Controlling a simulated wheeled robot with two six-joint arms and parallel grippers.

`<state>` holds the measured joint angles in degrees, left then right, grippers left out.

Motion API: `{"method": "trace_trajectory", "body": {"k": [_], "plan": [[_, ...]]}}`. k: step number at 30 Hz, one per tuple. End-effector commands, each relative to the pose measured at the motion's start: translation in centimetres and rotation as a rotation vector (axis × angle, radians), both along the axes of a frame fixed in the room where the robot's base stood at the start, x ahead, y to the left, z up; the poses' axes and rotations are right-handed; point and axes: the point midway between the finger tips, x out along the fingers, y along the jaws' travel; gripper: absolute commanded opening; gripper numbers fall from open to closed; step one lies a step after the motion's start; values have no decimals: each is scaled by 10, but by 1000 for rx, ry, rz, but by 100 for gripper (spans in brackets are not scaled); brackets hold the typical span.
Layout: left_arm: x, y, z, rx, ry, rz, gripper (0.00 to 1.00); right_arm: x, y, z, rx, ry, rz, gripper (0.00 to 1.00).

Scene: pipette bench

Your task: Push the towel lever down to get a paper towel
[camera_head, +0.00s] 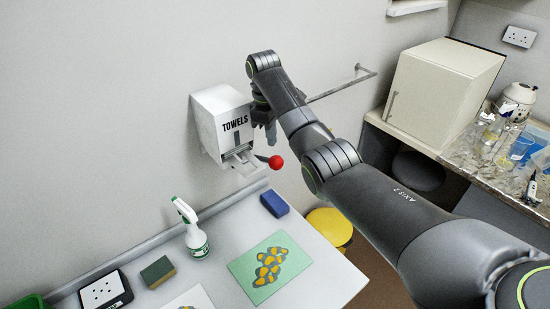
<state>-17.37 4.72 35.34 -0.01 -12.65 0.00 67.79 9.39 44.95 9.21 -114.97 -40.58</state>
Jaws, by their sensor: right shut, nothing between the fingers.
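The white towel dispenser (217,118), marked TOWELS, is fixed to the wall above the bench. Its lever ends in a red ball (276,162) that sticks out to the lower right of the dispenser. A pale tray or slot shows at the dispenser's bottom; I cannot tell whether a paper towel is in it. My right gripper (270,138) is shut and empty, pointing down beside the dispenser's right side, above the red ball in the picture. I cannot tell whether its tips touch the lever. My left gripper is out of view.
On the white bench (222,265) are a spray bottle (195,238), a green and brown sponge (158,272), a blue block (274,204) and a green patterned mat (246,270). A wall rail (343,85) runs behind my right arm. A beige cabinet (440,95) stands at right.

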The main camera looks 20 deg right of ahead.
Motion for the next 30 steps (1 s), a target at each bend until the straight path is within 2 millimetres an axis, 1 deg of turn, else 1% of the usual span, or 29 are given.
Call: {"method": "trace_trajectory", "body": {"k": [1, 3, 9, 15, 25, 30], "plan": [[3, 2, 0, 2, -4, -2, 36, -1, -1, -8, 0, 3, -1, 0], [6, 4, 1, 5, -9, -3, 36, -2, -2, -17, 0, 3, -1, 0], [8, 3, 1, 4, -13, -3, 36, -2, -3, -35, 0, 1, 0, 0], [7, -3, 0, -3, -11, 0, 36, -3, -3, -42, 1, 1, 0, 0], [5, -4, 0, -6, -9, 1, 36, -3, -3, -43, 0, 1, 0, 0], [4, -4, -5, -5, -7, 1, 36, -3, -3, -55, 0, 4, 0, 0]]}}
